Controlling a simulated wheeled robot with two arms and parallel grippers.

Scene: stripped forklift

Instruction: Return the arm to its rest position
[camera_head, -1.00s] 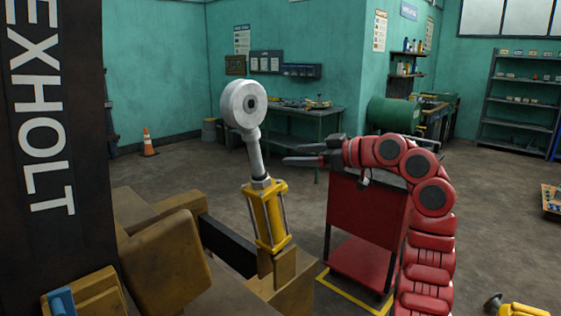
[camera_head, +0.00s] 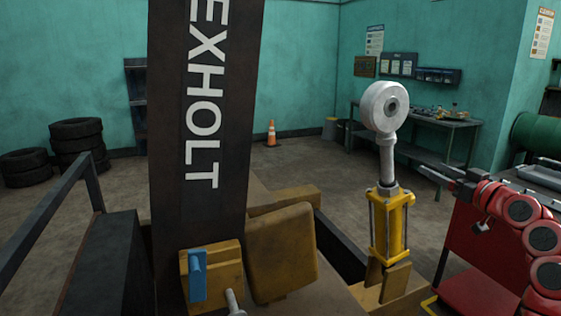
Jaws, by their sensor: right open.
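My right arm, red with dark round joints, comes in at the right edge. Its dark right gripper (camera_head: 432,171) points left, open and empty, just right of the cylinder's rod in the picture. A gap shows between gripper and rod. The upright yellow cylinder (camera_head: 390,225) has a grey rod with a large pale round eye (camera_head: 385,107) on top. It stands on the tan forklift body. My left gripper is not in view.
The dark forklift mast marked EXHOLT (camera_head: 203,110) stands left of centre. A red cart (camera_head: 475,260) stands behind my right arm. Tyres (camera_head: 78,140), an orange cone (camera_head: 271,133) and a workbench (camera_head: 425,122) stand farther back.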

